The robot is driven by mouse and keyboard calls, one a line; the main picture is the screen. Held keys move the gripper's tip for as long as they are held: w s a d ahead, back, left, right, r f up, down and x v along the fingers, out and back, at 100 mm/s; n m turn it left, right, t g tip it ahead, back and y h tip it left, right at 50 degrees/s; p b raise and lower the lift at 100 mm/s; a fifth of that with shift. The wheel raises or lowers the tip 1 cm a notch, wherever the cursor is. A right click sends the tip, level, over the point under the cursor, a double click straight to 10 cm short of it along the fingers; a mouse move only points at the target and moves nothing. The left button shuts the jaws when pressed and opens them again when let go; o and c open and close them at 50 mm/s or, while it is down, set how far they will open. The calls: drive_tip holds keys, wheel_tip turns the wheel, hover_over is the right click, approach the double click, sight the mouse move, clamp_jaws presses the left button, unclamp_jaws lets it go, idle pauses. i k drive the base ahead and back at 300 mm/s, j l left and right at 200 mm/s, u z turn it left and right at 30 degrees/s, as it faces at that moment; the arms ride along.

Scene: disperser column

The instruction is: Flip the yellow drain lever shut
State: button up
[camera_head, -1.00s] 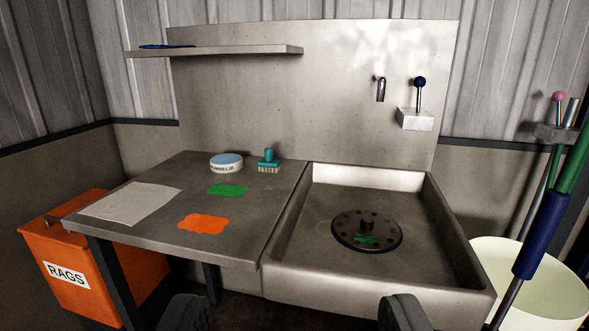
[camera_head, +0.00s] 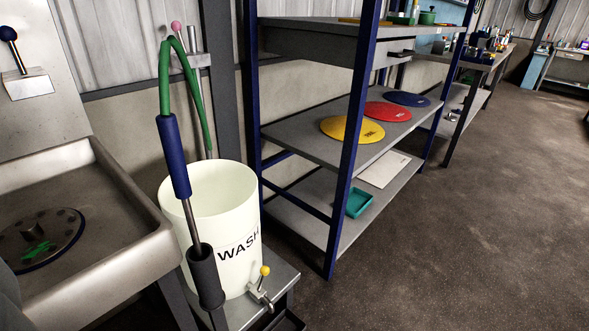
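The yellow drain lever (camera_head: 265,270) is small, with a round yellow knob on a short stem. It points up from a metal tap (camera_head: 258,293) low on the front of a white bucket (camera_head: 210,200) marked WASH. The lever stands nearly upright, and I cannot tell the valve's inner state. My gripper is not in view, and nothing is seen touching the lever.
A lance with a blue sleeve (camera_head: 174,155) and dark grip stands close before the bucket, left of the lever. The bucket is on a low metal stand (camera_head: 281,277). A blue-posted shelf (camera_head: 345,160) is behind right. Floor (camera_head: 450,230) at right is clear.

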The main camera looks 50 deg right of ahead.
sight(264, 270)
drive_tip(key=l+z, duration=0.1)
drive_tip(key=z, duration=0.9)
drive_tip(key=i+j, duration=0.05)
